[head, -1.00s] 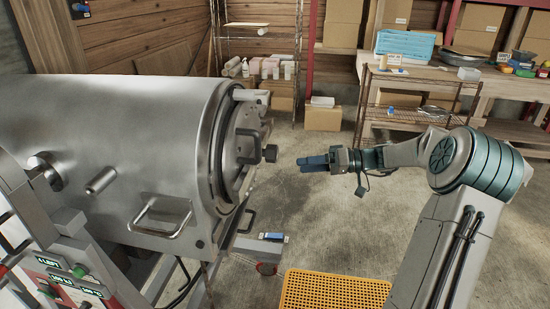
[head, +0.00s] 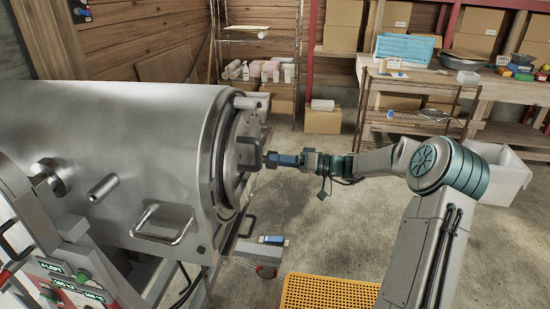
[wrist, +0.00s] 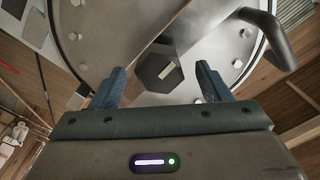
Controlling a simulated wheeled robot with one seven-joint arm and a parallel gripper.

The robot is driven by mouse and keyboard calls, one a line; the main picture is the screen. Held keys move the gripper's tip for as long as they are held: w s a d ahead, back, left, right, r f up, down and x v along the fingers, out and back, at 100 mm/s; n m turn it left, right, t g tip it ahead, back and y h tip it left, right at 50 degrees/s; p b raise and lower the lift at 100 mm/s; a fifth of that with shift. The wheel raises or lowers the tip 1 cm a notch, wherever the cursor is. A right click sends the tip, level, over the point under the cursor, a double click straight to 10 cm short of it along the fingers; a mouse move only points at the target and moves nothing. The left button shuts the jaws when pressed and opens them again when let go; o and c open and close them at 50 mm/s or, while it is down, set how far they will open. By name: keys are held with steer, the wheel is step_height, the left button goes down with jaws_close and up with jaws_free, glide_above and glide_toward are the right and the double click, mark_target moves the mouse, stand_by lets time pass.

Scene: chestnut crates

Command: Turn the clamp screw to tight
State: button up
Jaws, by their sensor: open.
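The clamp screw (wrist: 160,72) is a dark hexagonal knob with a small pale mark, at the middle of the round steel door (wrist: 110,25) of a large metal cylinder.
A curved dark handle (wrist: 270,35) sticks out at upper right in the wrist view. An orange perforated mat (head: 330,291) lies on the floor below my arm. A wire shelf (head: 420,115) and a white bin (head: 505,175) stand at the right. The middle floor is clear.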

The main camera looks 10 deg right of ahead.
steer(key=shift+x, duration=0.9)
steer(key=shift+c, duration=0.2)
steer(key=c, duration=0.9)
